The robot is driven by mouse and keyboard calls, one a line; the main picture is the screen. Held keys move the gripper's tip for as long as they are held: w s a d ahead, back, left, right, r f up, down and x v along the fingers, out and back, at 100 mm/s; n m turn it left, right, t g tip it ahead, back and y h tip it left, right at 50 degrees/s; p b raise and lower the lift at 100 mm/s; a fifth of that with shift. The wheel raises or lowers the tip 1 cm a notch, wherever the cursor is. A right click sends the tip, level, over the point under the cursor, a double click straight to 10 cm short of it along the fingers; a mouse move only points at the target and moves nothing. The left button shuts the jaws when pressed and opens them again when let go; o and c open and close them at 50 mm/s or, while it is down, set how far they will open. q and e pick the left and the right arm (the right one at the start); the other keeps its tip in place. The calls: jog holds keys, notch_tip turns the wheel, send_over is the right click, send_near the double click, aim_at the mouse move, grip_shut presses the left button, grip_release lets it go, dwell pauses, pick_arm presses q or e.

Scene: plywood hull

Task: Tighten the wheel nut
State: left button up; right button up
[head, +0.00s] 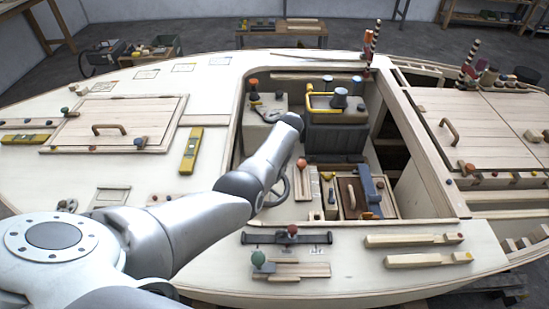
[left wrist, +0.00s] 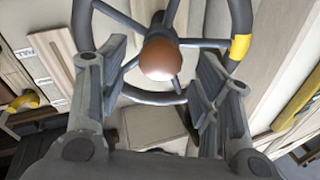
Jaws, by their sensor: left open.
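The wheel nut (left wrist: 160,58) is a rounded orange-brown cap at the hub of a dark spoked wheel (left wrist: 242,18). The wheel has a yellow band on its rim, at right in the left wrist view. My left gripper (left wrist: 161,66) is open, one finger on each side of the nut in the picture, with gaps on both sides. How far the fingertips stand from the nut in depth I cannot tell. In the head view part of the wheel rim (head: 284,188) shows beside my left arm, which hides the nut and the gripper. My right gripper is in neither view.
The wheel is in a recessed cockpit with plywood edges (head: 440,190). A dark box with a yellow handle (head: 322,92) stands at its back. A wooden box with a blue tool (head: 368,185) is to the wheel's right. A green knob (head: 258,258) stands on the front deck.

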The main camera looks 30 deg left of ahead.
pick_arm(q)
jog(key=v, duration=1.1)
jog(key=shift+a, duration=0.1)
